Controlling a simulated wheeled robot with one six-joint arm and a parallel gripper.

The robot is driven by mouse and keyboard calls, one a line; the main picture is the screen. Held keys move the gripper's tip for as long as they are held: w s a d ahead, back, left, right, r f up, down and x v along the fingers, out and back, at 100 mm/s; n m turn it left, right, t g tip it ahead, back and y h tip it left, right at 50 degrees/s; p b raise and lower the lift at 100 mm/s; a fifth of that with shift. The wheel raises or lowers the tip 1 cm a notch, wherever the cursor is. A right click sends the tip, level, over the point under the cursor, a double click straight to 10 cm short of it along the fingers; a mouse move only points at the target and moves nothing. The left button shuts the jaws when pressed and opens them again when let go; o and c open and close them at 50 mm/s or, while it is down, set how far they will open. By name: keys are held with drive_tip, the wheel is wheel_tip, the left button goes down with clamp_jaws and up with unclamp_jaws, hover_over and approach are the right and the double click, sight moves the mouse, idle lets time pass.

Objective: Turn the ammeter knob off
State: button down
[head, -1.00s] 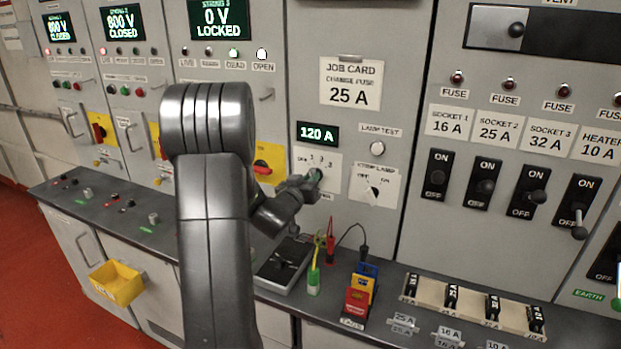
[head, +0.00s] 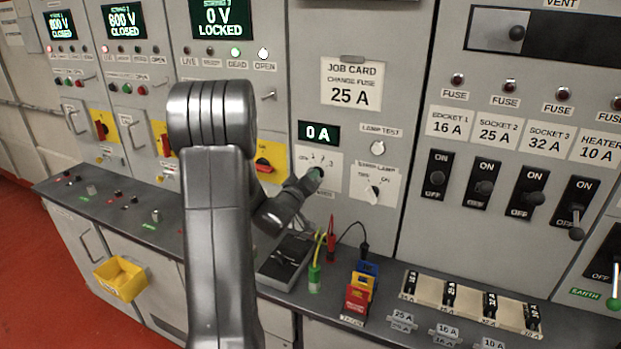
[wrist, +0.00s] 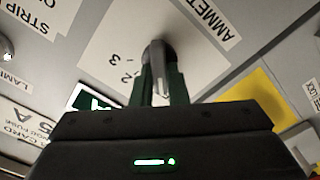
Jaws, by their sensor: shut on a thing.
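The ammeter knob (wrist: 158,72) is a grey knob on a white plate (wrist: 118,38) marked AMMETER, with position marks around it. My gripper (wrist: 160,88) is shut on the knob, its green-tipped fingers on either side of it in the wrist view. In the head view my gripper (head: 314,174) reaches the ammeter plate (head: 328,160) from the left and hides most of the knob. The display (head: 319,133) above the plate reads 0 A.
The strip lamp switch (head: 374,190) is close on the right, and a red handle on yellow (head: 264,166) is close on the left. Below, a dark meter (head: 285,262), test leads (head: 331,240) and coloured blocks (head: 360,290) stand on the bench.

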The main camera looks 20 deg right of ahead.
idle(0.3)
drive_tip(key=c, duration=1.4)
unclamp_jaws()
drive_tip(key=shift+c, duration=0.2)
drive_tip(key=b+v, duration=0.3)
drive_tip(key=v, duration=1.1)
drive_tip(key=shift+d, duration=0.1)
drive_tip(key=p+x, duration=0.3)
drive_tip(key=x, duration=1)
drive_tip(key=shift+w+d, duration=0.3)
drive_tip(key=shift+a, duration=0.1)
